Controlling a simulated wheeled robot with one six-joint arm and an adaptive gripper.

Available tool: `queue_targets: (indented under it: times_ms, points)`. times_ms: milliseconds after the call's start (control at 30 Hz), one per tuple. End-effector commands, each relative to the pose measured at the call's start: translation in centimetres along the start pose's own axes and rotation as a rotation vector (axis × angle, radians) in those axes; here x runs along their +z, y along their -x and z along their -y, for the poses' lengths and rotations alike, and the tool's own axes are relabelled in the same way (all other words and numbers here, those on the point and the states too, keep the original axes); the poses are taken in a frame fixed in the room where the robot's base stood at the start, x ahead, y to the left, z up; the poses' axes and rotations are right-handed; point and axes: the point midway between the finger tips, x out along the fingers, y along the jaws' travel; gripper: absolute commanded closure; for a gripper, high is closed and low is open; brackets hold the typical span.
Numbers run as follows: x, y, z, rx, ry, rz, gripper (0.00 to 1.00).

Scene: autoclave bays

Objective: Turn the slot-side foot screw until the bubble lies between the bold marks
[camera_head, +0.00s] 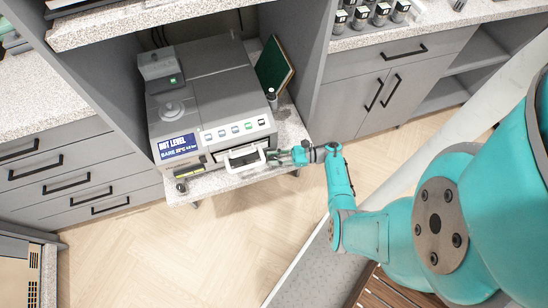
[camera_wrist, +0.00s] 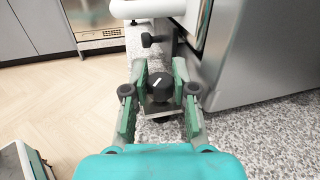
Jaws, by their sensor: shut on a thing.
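The grey bench unit (camera_head: 205,95) stands on a speckled shelf, with a label reading "LEVEL" on its front. A dark round foot screw knob (camera_wrist: 158,84) with a white mark on top shows between my fingers in the wrist view. My gripper (camera_wrist: 160,88) is shut on this knob, one green-padded finger on each side. In the head view my gripper (camera_head: 296,156) is at the unit's front right corner, beside the white-framed slot (camera_head: 245,158), and hides the knob. A small yellowish strip (camera_head: 189,169) lies low on the front; I cannot make out a bubble or bold marks.
Another dark foot knob (camera_head: 181,187) shows at the front left. A small dark knob (camera_wrist: 148,40) sticks out beyond the gripped one. A dark green board (camera_head: 274,65) and a small bottle (camera_head: 271,98) stand right of the unit. Cabinet walls flank the bay; open floor lies in front.

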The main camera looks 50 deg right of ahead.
Motion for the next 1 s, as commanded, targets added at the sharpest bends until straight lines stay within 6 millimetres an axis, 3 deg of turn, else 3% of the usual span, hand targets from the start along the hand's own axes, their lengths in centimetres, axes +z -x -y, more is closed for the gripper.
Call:
queue_targets:
  times_ms: [500,1000]
  points:
    - [0.12,-0.07,0.1,0.324,0.002,0.013,1.0]
    - [0.07,-0.06,0.01,0.375,0.003,0.015,1.0]
